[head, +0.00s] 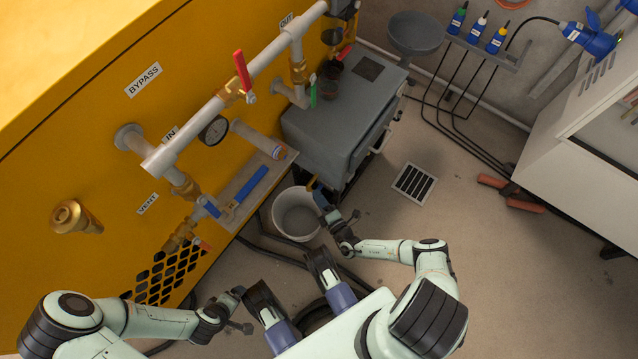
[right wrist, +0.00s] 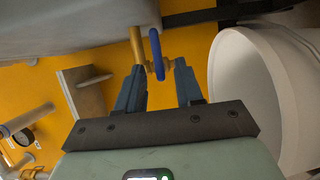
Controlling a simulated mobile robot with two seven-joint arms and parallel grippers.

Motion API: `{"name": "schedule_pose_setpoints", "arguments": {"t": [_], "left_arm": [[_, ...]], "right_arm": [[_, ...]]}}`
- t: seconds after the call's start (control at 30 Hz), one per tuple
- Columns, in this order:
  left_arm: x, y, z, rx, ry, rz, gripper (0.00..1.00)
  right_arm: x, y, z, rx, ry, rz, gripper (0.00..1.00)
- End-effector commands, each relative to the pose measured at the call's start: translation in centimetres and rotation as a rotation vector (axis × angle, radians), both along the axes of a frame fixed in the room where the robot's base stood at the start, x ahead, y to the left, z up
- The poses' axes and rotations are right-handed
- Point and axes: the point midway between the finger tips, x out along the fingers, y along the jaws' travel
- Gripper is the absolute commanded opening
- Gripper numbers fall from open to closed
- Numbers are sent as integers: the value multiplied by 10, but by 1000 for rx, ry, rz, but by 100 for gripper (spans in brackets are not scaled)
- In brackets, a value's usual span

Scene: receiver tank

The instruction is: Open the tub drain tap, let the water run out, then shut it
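The drain tap shows in the right wrist view as a brass body with a blue lever (right wrist: 157,55) under the grey tub (right wrist: 80,25). In the head view the tub (head: 325,142) is a grey box against the yellow machine, with a bit of brass at its lower edge. A white bucket (head: 297,232) stands on the floor below; it also shows in the wrist view (right wrist: 240,100). My right gripper (right wrist: 158,80) is open, its fingertips either side of the lever; contact is unclear. My left gripper (head: 238,310) is low at left, away from the tap, its fingers unclear.
The yellow machine (head: 60,140) carries pipes, a red-handled valve (head: 242,72) and a blue-handled valve (head: 250,186). Dark hoses lie on the floor around the bucket. A floor grate (head: 414,184) is to the right.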

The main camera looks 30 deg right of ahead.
Motion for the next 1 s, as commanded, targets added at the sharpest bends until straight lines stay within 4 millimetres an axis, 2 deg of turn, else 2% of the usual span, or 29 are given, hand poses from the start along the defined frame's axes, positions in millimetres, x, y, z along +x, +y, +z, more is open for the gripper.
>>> {"name": "schedule_pose_setpoints", "arguments": {"t": [0.1,0.13,0.23,0.67,1.0], "left_arm": [[0,0,0,0,0,0,95],[0,0,0,0,0,0,95],[0,0,0,0,0,0,95],[2,0,2,1,-9,0,95],[13,-2,13,3,-44,-2,95]], "right_arm": [[0,0,0,0,0,0,36],[0,0,0,0,0,0,33],[0,0,0,0,0,0,0],[-1,0,1,40,16,-1,0],[0,-1,5,251,103,0,0]]}}
